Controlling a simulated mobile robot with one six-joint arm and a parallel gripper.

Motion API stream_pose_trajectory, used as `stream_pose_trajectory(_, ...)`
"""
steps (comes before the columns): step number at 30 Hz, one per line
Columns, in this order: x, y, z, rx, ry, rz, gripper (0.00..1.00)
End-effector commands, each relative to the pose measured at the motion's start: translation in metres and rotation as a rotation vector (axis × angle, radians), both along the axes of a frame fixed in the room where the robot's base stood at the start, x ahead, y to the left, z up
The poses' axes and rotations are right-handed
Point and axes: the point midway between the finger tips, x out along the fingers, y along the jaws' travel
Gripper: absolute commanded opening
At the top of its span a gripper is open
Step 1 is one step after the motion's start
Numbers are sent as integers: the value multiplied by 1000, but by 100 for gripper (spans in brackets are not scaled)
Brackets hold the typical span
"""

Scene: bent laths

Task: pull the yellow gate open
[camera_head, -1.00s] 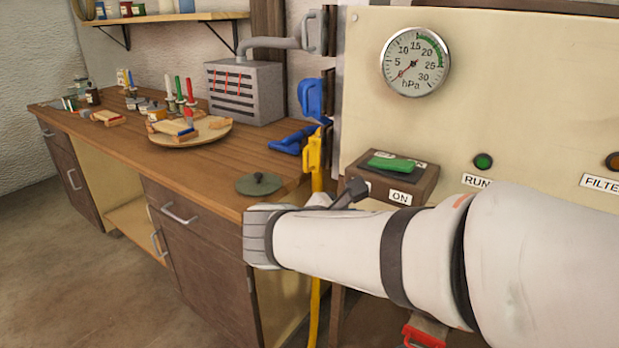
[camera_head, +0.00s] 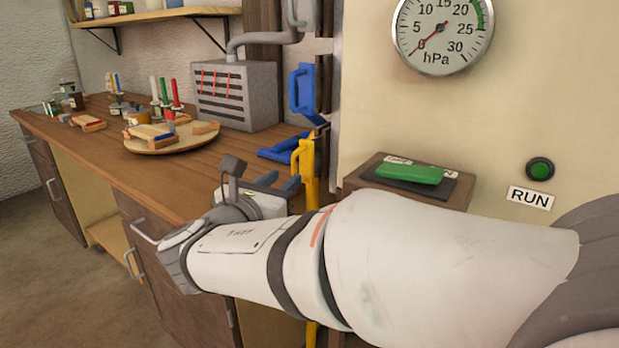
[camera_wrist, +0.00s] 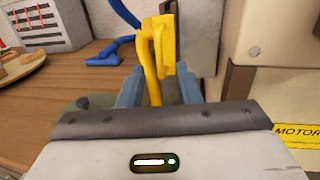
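The yellow gate shows in the head view as a yellow bar and handle (camera_head: 307,170) at the edge of the cream panel. In the wrist view its yellow handle (camera_wrist: 161,42) stands upright just ahead, with a slanting bar running down between my fingers. My gripper (camera_head: 279,183) is just left of the yellow gate in the head view. In the wrist view my gripper (camera_wrist: 158,80) has its two blue-grey fingers apart, one on each side of the yellow bar. Gaps show beside the bar, so it is not clamped. The gate's lower part is mostly hidden by my arm.
Blue handles, one upright (camera_head: 302,90) and one low (camera_head: 284,147), are close behind the yellow gate. A box with a green switch (camera_head: 411,174) juts from the panel (camera_head: 560,110) on the right. The wooden bench (camera_head: 105,145) carries a grey vented box (camera_head: 238,95) and a round tray (camera_head: 170,148).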

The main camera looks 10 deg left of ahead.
Motion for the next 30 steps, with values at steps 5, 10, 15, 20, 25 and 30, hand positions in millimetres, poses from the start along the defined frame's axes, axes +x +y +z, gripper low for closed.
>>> stream_pose_trajectory(5,23,-5,-1,2,0,0,31)
stream_pose_trajectory(10,30,-5,-1,1,1,3,31)
stream_pose_trajectory(15,30,-5,0,1,1,4,31)
stream_pose_trajectory(20,30,-5,0,1,1,5,22)
stream_pose_trajectory(25,29,-5,0,1,1,5,8)
stream_pose_trajectory(30,29,-4,0,1,1,5,0)
